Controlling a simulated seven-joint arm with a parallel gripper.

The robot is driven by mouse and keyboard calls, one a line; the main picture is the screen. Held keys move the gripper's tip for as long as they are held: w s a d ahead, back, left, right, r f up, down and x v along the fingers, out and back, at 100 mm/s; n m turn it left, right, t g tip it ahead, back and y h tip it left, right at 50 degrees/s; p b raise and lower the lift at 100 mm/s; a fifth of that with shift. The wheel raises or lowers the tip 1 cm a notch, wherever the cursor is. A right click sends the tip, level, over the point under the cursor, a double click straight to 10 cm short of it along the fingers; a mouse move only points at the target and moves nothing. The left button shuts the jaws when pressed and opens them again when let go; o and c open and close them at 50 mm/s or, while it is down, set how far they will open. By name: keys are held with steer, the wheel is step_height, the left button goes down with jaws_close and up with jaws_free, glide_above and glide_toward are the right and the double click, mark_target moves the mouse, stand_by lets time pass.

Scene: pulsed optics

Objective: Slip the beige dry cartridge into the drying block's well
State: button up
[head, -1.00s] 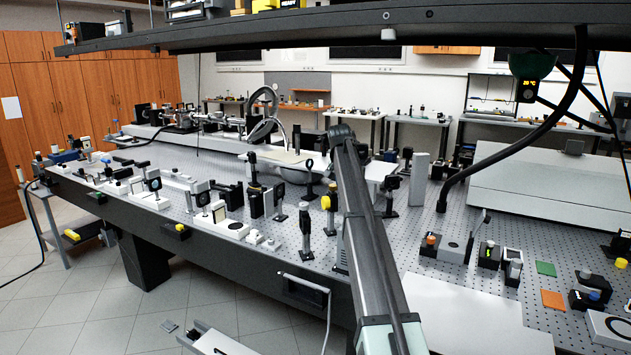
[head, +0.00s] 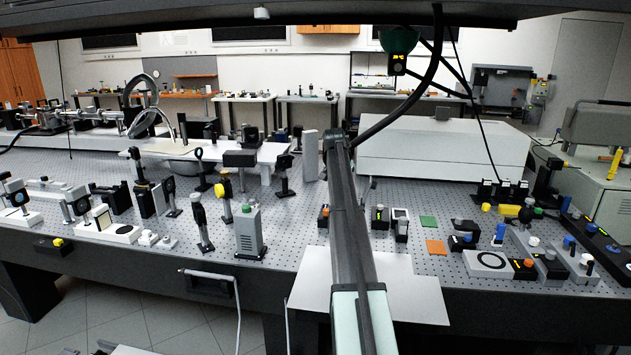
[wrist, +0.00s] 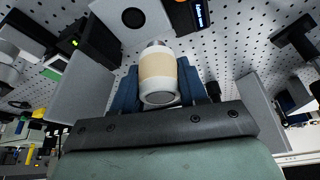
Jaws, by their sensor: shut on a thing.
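The beige cartridge (wrist: 158,68), with a beige band and a white rounded end, is upright in the picture in the wrist view. My gripper (wrist: 161,82) is shut on it, with a blue finger on either side. A grey block with a dark round opening (wrist: 133,18) lies beyond the cartridge, apart from it. It looks like the drying block, but I cannot be sure. In the head view my arm crosses the middle of the bench; the gripper and cartridge do not show there.
A black unit with a lit display (wrist: 200,14) stands beside the grey block. In the head view, green (head: 428,221) and orange (head: 436,247) pads lie right of my arm. A long white housing (head: 445,155) stands behind. A pale plate (head: 415,297) covers the bench's front edge.

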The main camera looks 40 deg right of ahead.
steer(key=shift+s+d, duration=0.95)
steer(key=shift+s, duration=0.25)
steer(key=shift+a, duration=0.1)
steer(key=shift+f, duration=2.8)
steer(key=shift+f, duration=1.05)
